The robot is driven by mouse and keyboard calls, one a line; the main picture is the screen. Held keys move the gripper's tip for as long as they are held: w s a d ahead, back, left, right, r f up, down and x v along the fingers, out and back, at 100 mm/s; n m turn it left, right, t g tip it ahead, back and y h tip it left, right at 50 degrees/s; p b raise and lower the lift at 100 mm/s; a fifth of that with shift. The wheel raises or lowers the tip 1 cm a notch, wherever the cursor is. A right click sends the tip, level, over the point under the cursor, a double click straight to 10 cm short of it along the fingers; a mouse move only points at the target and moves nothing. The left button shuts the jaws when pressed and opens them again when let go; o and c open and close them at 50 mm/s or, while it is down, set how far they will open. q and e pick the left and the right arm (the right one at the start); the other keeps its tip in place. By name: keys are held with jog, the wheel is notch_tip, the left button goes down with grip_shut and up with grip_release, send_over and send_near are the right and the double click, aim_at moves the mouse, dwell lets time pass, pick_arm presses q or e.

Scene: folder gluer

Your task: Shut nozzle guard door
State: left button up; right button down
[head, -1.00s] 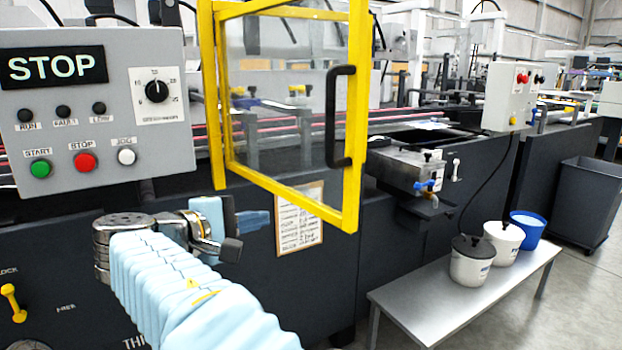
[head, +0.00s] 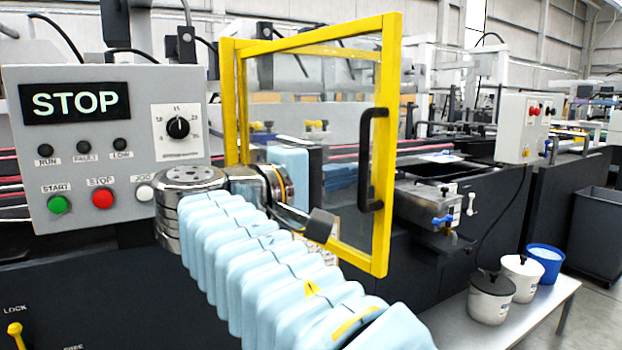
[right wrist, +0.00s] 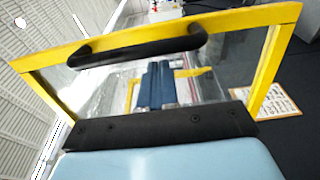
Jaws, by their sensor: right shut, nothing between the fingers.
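The nozzle guard door is a clear pane in a yellow frame (head: 388,130) with a black handle (head: 372,160). It stands open, swung out from the machine at its left edge. In the right wrist view the door frame (right wrist: 205,23) spans the picture, with the handle (right wrist: 140,46) along its upper bar. My right gripper (head: 345,175) overlaps the lower pane in the head view, left of the handle; its dark blue fingers (right wrist: 158,78) are together and empty, apart from the handle. I cannot tell whether the fingers touch the pane. My left gripper is not in view.
A grey control panel with a STOP sign (head: 76,102) stands left of the door, close to my right wrist. A metal tank with a blue tap (head: 425,206) is right of the door. A low bench (head: 545,300) holds white pots and a blue bucket (head: 545,262).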

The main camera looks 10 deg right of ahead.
jog(key=shift+x, duration=1.15)
